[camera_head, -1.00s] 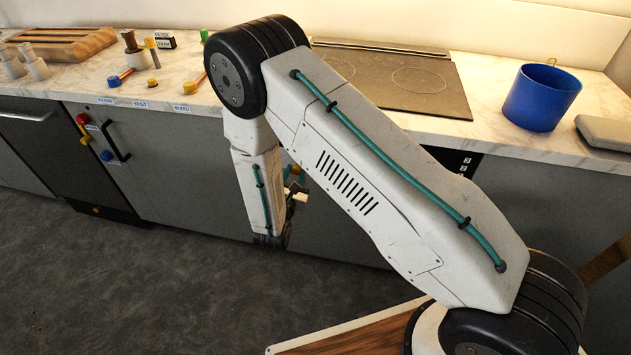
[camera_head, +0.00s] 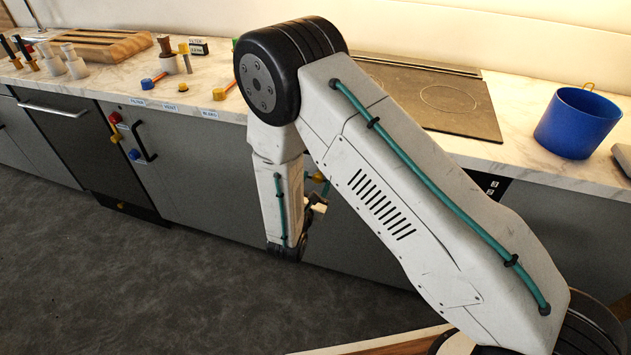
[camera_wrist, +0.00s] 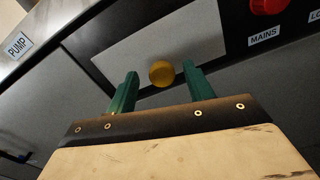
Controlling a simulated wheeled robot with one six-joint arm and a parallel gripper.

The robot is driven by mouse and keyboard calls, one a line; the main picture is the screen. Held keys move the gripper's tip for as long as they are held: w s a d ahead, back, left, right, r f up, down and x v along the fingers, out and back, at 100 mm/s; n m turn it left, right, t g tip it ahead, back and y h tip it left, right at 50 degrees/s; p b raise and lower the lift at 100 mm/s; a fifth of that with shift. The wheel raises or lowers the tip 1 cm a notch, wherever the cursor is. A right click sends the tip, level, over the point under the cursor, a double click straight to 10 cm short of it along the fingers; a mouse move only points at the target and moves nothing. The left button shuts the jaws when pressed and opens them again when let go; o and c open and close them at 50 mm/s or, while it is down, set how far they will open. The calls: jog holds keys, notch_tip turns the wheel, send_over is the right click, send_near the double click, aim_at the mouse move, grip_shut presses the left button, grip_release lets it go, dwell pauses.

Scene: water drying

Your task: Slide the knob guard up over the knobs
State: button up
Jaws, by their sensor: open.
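In the wrist view a pale flat plate (camera_wrist: 205,38), which looks like the knob guard, lies on a dark panel. A round yellow knob (camera_wrist: 161,73) stands at its lower edge. My gripper (camera_wrist: 161,76) is open. Its two green fingers point at the plate, one to each side of the yellow knob; I cannot tell whether they touch it. A red knob (camera_wrist: 268,5) with a MAINS label (camera_wrist: 264,37) is at the upper right, beside the plate. In the head view my arm hides the guard and most of my gripper.
The marble counter (camera_head: 535,165) runs above grey cabinets (camera_head: 185,150). On it are a dark hob (camera_head: 465,110), a blue pot (camera_head: 578,122) and a wooden board (camera_head: 110,45). Red, yellow and blue parts by a black handle (camera_head: 145,140) stick out at left. The floor (camera_head: 150,280) is clear.

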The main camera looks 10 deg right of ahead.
jog(key=v, duration=0.6)
jog(key=shift+s+a, duration=0.2)
jog(key=shift+s, duration=0.15)
jog(key=s+d+r+m+g+h, duration=0.6)
jog(key=s+d+r+m+g, duration=0.65)
jog(key=d+g, duration=0.25)
jog(key=s+d+r+m+y, duration=0.2)
jog(key=s+r+m+y, duration=0.5)
jog(key=s+r, duration=0.1)
jog(key=s+d+r+m+y, duration=0.2)
jog(key=s+r+m+y, duration=0.5)
jog(key=r, duration=0.4)
jog(key=shift+s+d+m, duration=0.35)
jog(key=shift+s+m, duration=0.4)
jog(key=shift+s, duration=0.3)
